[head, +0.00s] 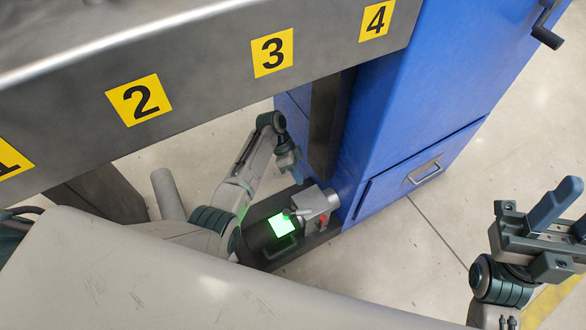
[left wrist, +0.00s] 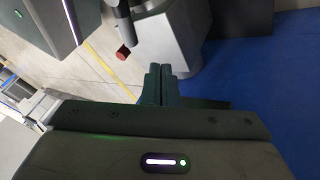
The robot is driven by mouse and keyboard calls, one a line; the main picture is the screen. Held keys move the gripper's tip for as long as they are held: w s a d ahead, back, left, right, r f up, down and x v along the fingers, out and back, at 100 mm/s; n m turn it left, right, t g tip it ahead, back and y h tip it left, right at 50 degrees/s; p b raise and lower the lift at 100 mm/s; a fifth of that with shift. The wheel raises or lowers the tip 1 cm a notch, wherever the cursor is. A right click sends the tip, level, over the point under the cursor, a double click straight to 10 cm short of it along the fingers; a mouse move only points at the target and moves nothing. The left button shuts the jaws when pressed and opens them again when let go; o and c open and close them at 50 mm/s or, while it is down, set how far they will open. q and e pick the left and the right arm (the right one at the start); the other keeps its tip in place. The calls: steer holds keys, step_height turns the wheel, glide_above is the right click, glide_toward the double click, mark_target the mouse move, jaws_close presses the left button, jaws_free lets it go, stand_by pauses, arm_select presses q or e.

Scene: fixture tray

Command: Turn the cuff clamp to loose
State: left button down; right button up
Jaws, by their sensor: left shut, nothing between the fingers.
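My left gripper (head: 289,163) is shut and empty, above and beside a grey housing (head: 316,203) at the foot of the blue cabinet. In the left wrist view, its two fingers (left wrist: 160,84) are pressed together, just below the same housing (left wrist: 178,40) in the picture. A dark bar with a red end (left wrist: 123,53) stands at the housing's left side. I cannot tell for sure which part is the cuff clamp, or its setting. My right gripper (head: 566,216) is at the right edge, its fingers apart, with one partly cut off.
A dark unit with a lit green screen (head: 283,224) sits beside the housing. The blue cabinet (head: 400,140) with a drawer handle (head: 425,171) stands behind. A metal rail (head: 200,82) with numbered yellow labels crosses the upper left. Floor (head: 400,270) is clear at lower right.

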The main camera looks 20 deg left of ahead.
mark_target(297, 213)
arm_select(q)
steer(key=b+x, duration=0.1)
steer(key=x, duration=0.3)
steer(key=shift+f, duration=0.2)
steer(key=s, duration=0.1)
steer(key=s+d, duration=0.1)
steer(key=shift+s+d+f, duration=0.1)
steer(key=shift+s+f, duration=0.1)
steer(key=shift+s, duration=0.2)
steer(key=shift+s+d+f, duration=0.1)
steer(key=shift+s+d, duration=0.05)
steer(key=shift+s, duration=0.25)
